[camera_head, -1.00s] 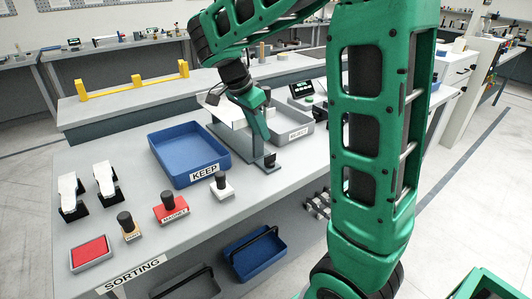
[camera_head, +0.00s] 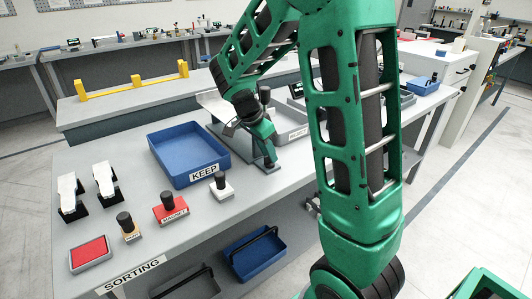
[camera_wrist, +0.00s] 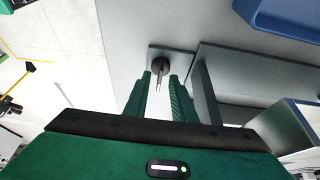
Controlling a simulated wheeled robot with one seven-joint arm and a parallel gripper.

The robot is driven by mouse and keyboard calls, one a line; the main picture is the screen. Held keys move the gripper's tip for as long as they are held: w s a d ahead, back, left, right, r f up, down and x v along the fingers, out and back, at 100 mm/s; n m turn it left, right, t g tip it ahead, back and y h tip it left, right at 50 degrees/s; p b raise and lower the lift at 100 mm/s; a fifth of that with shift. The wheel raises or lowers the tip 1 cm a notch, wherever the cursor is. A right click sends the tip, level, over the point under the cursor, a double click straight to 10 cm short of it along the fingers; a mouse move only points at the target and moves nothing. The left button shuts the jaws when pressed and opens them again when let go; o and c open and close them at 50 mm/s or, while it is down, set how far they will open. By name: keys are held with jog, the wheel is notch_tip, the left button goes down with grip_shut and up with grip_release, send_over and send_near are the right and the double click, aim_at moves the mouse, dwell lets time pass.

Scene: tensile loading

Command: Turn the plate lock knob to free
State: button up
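In the wrist view, the plate lock knob (camera_wrist: 161,66) is a dark round knob with a thin pale pointer, on a small light grey square base (camera_wrist: 178,57). My gripper (camera_wrist: 161,75) is open, with its two green fingers pointing at the knob. The knob shows in the gap at the fingertips, and I cannot tell whether either finger touches it. In the head view, my gripper (camera_head: 270,164) is low over the bench by the right end of the grey fixture (camera_head: 228,137). There it hides the knob.
The blue KEEP tray (camera_head: 188,153) stands left of my gripper. The grey REJECT tray (camera_head: 292,135) is close behind it. Stamps, including a red MAGNET one (camera_head: 171,209), stand at the front left of the sorting bench.

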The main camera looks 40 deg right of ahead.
grip_shut()
jog(key=shift+n, duration=0.4)
jog(key=n+t, duration=0.1)
jog(key=n, duration=0.2)
jog(key=shift+s+r+t, duration=0.1)
jog(key=shift+t, duration=0.2)
jog(key=n+t, duration=0.1)
jog(key=n, duration=0.2)
jog(key=shift+s+d+n+y, duration=0.1)
jog(key=shift+d+n+y, duration=0.05)
jog(key=shift+n+y, duration=0.25)
jog(key=n+y, duration=0.1)
jog(key=n, duration=0.1)
jog(key=n+t, duration=0.1)
jog(key=n, duration=0.2)
jog(key=shift+d+y, duration=0.15)
jog(key=shift+y, duration=0.25)
jog(key=n+y, duration=0.1)
jog(key=n, duration=0.4)
jog(key=shift+d+t+y, duration=0.15)
jog(key=shift+t+y, duration=0.25)
jog(key=shift+n, duration=0.3)
